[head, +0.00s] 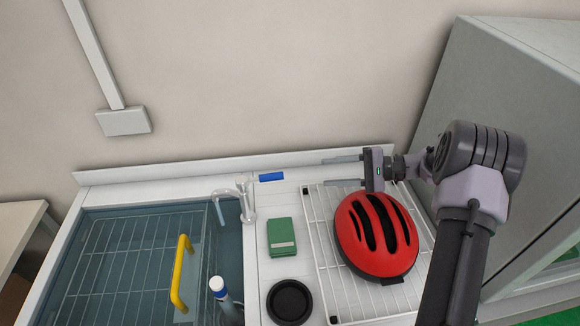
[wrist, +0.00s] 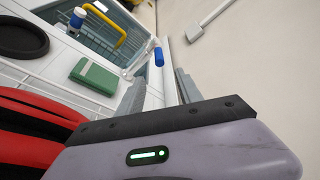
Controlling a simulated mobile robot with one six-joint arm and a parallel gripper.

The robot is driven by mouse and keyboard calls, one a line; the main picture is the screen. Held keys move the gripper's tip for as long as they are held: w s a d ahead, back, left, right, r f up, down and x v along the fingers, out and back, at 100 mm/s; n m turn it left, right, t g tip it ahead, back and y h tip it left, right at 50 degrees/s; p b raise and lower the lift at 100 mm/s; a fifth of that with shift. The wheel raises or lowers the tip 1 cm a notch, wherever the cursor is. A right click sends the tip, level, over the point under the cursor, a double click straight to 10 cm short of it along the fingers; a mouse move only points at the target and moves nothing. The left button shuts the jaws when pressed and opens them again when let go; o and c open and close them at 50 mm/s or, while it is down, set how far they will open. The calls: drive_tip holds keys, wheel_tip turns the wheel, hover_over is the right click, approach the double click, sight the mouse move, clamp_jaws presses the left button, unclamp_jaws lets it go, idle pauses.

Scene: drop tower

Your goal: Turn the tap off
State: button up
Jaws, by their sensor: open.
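The pale tap (head: 246,203) stands at the right rim of the sink (head: 66,266), its spout curving left over the basin. A blue bar (head: 271,177), apparently the tap's lever, lies just behind and right of it. In the wrist view the blue bar (wrist: 158,56) shows at the end of the tap (wrist: 138,62), beyond my fingers. My gripper (head: 314,174) is open and empty, its fingers pointing left toward the blue bar with a clear gap. It also shows in the wrist view (wrist: 160,76). I cannot tell whether water is running.
A red helmet (head: 362,247) sits on the white drying rack (head: 335,286) in front of my gripper. A green box (head: 281,238) and a black round dish (head: 289,302) lie between rack and sink. The wall is close behind.

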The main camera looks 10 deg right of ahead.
sight(273, 177)
drive_tip(key=b+x, duration=0.2)
drive_tip(key=x, duration=1.4)
drive_tip(key=shift+s+a+f, duration=0.1)
drive_tip(key=shift+a+f, duration=0.05)
drive_tip(key=shift+a, duration=0.25)
clamp_jaws()
